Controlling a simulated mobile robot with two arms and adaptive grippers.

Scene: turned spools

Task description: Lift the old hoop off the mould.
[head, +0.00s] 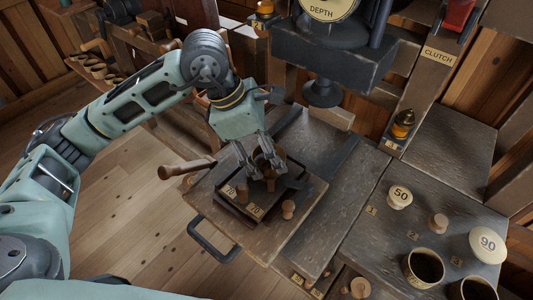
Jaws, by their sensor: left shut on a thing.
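My left gripper (260,168) reaches down over the dark square mould (225,203) and is shut on a small round brown and dark piece (268,158), which appears to be the old hoop. The fingers hide much of it. I cannot tell whether it still touches the mould. My right gripper is not in view.
A wooden handle (188,168) sticks out left of the mould. A dark press (322,92) hangs behind it. At the right, a bench (385,235) holds spools marked 50 (400,196) and 90 (487,245) and two dark-mouthed cups (423,267). Open floor lies at the left.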

